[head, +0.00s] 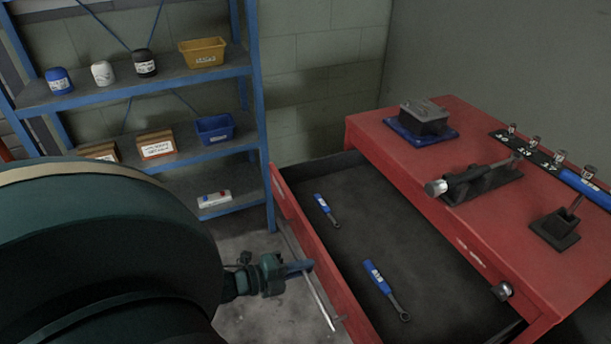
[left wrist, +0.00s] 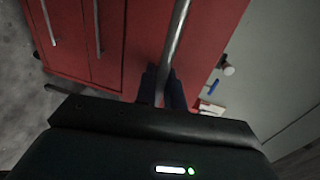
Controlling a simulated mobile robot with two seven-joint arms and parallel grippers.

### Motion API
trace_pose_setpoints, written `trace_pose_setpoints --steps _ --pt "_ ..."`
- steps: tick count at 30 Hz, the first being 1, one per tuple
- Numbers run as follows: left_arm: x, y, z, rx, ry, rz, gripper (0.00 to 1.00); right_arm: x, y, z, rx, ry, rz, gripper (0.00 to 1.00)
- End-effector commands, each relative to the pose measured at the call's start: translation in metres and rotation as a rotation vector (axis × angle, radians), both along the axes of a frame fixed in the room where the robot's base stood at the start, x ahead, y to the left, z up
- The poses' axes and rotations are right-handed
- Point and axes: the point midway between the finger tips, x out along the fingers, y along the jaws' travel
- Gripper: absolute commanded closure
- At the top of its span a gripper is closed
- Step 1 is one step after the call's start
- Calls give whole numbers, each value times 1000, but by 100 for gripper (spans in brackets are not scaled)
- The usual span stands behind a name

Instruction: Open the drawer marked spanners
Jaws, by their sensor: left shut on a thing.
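A red drawer (head: 330,262) stands well pulled out from the red bench (head: 470,240). Two blue-handled wrenches or spanners, one farther back (head: 326,210) and one nearer (head: 384,288), lie on its dark floor. A pale label shows on the drawer front, too small to read. My left gripper (head: 300,267) is at the drawer's front, shut on its long metal bar handle (head: 319,297). In the left wrist view the bar handle (left wrist: 178,38) runs between the two dark fingers (left wrist: 162,90). My right gripper is not in view.
On the bench top are a dark block on a blue base (head: 421,122), a clamped metal tool (head: 470,184) and a row of sockets (head: 536,150). A blue shelf rack (head: 262,110) with bins and jars stands behind left. Bare floor lies before the drawer.

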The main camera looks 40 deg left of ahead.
Motion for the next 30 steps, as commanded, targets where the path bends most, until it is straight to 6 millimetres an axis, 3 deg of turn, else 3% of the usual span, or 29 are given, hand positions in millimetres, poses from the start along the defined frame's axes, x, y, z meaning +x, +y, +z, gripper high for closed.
trace_pose_setpoints --steps 9,10,15,23,30 --pt "0 0 0 1 1 1 100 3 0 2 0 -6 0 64" --pt "0 0 0 1 1 1 89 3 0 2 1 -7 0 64" --pt "0 0 0 0 0 1 75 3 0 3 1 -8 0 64" --pt "-2 1 0 0 1 0 75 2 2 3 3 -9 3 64" --pt "-30 12 5 1 5 0 75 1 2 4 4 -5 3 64"
